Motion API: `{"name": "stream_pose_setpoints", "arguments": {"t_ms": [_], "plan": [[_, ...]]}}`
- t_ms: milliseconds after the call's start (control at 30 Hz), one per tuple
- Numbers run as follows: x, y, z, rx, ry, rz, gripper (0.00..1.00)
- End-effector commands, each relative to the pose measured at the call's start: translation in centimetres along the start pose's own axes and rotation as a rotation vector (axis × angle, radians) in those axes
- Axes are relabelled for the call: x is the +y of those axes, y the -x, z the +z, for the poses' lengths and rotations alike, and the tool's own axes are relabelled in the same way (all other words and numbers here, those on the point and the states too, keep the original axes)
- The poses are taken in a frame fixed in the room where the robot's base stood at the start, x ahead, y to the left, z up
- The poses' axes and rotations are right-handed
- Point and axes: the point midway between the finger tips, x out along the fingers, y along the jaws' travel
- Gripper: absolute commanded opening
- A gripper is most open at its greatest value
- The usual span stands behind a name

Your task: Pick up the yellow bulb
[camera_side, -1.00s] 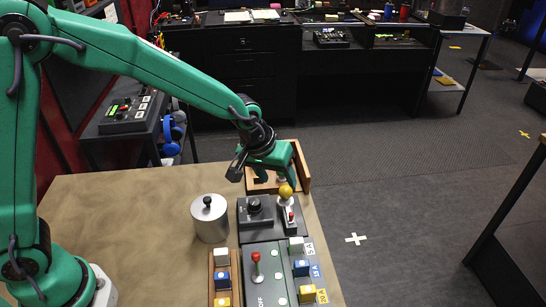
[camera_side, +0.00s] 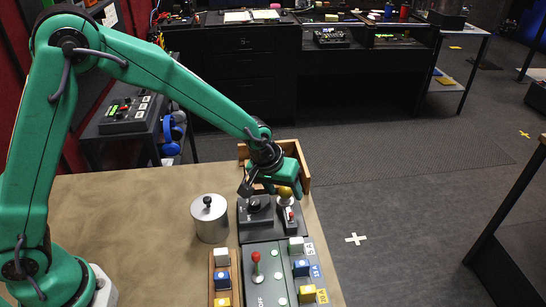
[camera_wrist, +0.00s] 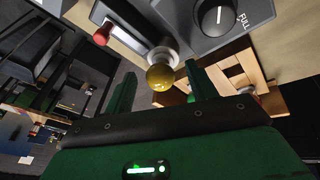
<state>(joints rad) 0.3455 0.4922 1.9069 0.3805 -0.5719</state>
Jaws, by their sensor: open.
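The yellow bulb (camera_wrist: 160,77) sits upright in a metal socket (camera_wrist: 162,54) beside the panel with the black dial. It also shows in the side view (camera_side: 285,191), partly covered by my gripper. My gripper (camera_wrist: 160,85) is open, with one green finger on each side of the bulb's line in the wrist view. In the side view my gripper (camera_side: 285,180) is right at the bulb. I cannot tell whether the fingers touch it. Nothing is held.
A black dial (camera_side: 254,205) is left of the bulb and a red button (camera_side: 291,215) is just in front. A wooden tray (camera_side: 303,165) stands behind. A metal canister (camera_side: 210,219) is at the left, and a red-topped lever (camera_side: 256,257) stands nearer the camera.

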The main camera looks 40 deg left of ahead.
Motion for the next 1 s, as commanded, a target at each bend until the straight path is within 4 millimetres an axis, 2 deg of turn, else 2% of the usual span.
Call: {"name": "stream_pose_setpoints", "arguments": {"t_ms": [533, 567, 700, 800, 1000], "plan": [[0.01, -0.2, -0.01, 0.0, 0.0, 0.0, 0.57], [0.01, -0.2, -0.01, 0.0, 0.0, 0.0, 0.53], [0.01, -0.19, -0.01, 0.0, 0.0, 0.0, 0.26], [0.01, -0.19, -0.01, 0.0, 0.0, 0.0, 0.1], [0.01, -0.19, -0.01, 0.0, 0.0, 0.0, 0.09]]}}
